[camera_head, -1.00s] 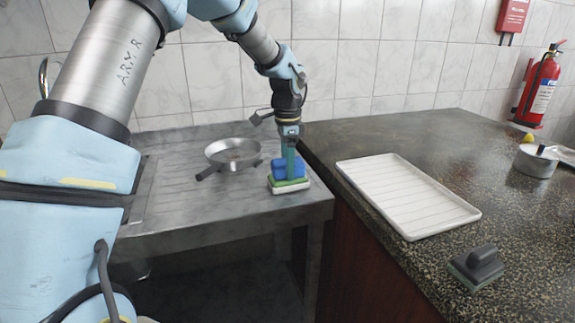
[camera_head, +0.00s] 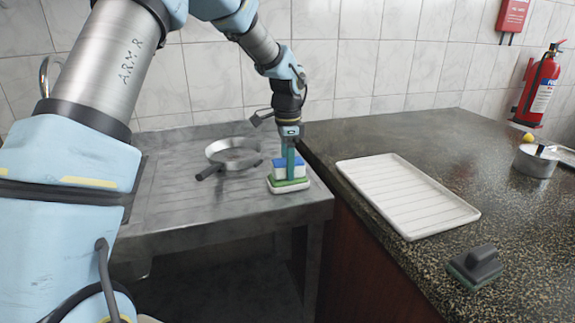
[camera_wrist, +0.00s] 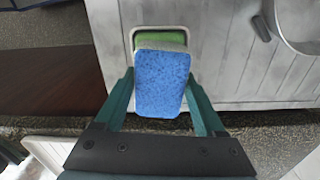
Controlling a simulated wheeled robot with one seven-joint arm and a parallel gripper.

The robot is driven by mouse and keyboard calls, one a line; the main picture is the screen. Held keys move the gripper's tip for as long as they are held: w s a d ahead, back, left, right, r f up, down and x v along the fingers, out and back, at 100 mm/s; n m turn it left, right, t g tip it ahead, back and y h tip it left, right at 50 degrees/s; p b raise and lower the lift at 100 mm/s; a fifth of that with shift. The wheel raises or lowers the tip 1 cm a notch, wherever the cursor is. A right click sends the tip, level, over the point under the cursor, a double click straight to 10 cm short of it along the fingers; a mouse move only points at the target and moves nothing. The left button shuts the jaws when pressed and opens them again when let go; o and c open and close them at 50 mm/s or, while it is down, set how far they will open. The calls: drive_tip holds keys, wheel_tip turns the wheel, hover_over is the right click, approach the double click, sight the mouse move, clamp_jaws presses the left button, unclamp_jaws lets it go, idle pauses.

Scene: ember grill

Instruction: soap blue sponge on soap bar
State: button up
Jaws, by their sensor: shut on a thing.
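My gripper (camera_head: 289,165) points down over the front right corner of the metal counter, shut on the blue sponge (camera_head: 287,162). In the wrist view the sponge (camera_wrist: 160,83) sits between the two dark green fingers, its blue face toward the camera. In the head view a white layer shows below the blue one. The green soap bar (camera_head: 291,184) lies in a white dish (camera_head: 290,189) directly under the sponge. In the wrist view the sponge covers most of the soap, and a green strip (camera_wrist: 160,37) shows past its far edge. Contact between them is hard to tell.
A metal pan (camera_head: 233,155) with a dark handle stands left of the soap. A white ribbed tray (camera_head: 405,195) lies on the dark stone counter at right. A grey-handled scrubber (camera_head: 476,266) and a small pot (camera_head: 535,162) are also there. A gap separates the two counters.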

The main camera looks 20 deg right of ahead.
drive_tip(key=shift+r+p, duration=2.9)
drive_tip(key=shift+r, duration=0.6)
drive_tip(key=shift+f, duration=0.1)
